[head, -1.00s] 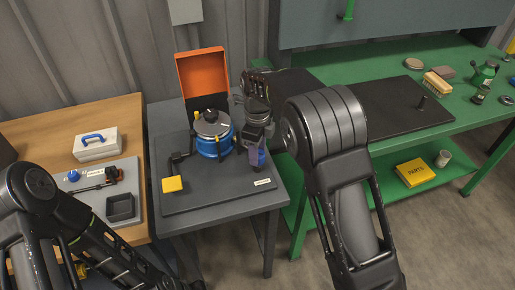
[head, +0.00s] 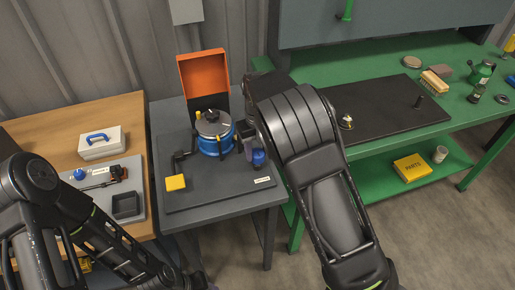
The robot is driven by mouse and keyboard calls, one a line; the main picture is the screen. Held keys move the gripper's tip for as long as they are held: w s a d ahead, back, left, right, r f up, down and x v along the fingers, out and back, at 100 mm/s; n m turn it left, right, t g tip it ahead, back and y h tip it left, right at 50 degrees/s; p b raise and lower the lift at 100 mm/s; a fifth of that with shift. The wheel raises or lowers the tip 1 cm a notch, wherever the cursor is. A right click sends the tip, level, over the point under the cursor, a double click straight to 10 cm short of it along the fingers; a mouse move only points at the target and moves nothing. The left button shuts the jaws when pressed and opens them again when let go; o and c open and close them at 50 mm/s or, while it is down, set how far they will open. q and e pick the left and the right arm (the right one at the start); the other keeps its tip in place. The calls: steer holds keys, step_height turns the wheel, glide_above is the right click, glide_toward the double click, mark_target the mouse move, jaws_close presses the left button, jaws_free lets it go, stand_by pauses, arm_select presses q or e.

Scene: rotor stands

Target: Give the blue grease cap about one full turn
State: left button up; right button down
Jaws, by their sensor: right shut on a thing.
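The blue grease cap (head: 258,157) is at the right side of the dark board on the grey table, beside the blue rotor housing (head: 212,143). My right gripper (head: 256,149) is at the cap, shut on it from above and behind. My right forearm covers most of this gripper, so the jaw contact is largely hidden. The housing stands upright with a grey lid and black knob. My left arm shows at the lower left, and its gripper is out of view.
An open orange box (head: 203,70) stands behind the housing. A yellow block (head: 175,182) is at the board's front left. A wooden table (head: 70,125) with a white case (head: 101,142) is at left. A green bench (head: 390,70) with a black mat is at right.

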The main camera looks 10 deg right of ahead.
mark_target(257, 152)
stand_by(0.4)
steer(key=c, duration=0.8)
jaws_free()
step_height(257, 152, up, 8)
steer(key=shift+f+b, duration=0.1)
steer(key=shift+b, duration=0.7)
